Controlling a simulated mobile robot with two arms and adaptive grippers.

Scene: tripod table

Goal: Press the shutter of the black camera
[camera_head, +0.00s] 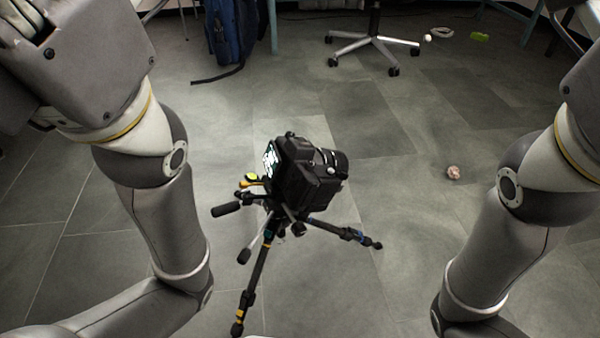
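The black camera (299,172) sits on top of a black tripod (262,262) in the middle of the head view. Its lens points to the right and its lit screen faces left. The tripod's legs spread out on the floor, with a handle sticking out to the left. The shutter button is too small to make out. My two arms show at the left and right sides, both apart from the camera. Neither gripper is in view.
A wheeled chair base (374,40) and a blue backpack (232,38) stand at the back. A small round pinkish object (453,172) lies on the floor to the right. A green item (480,36) lies farther back. The tiled floor around the tripod is mostly clear.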

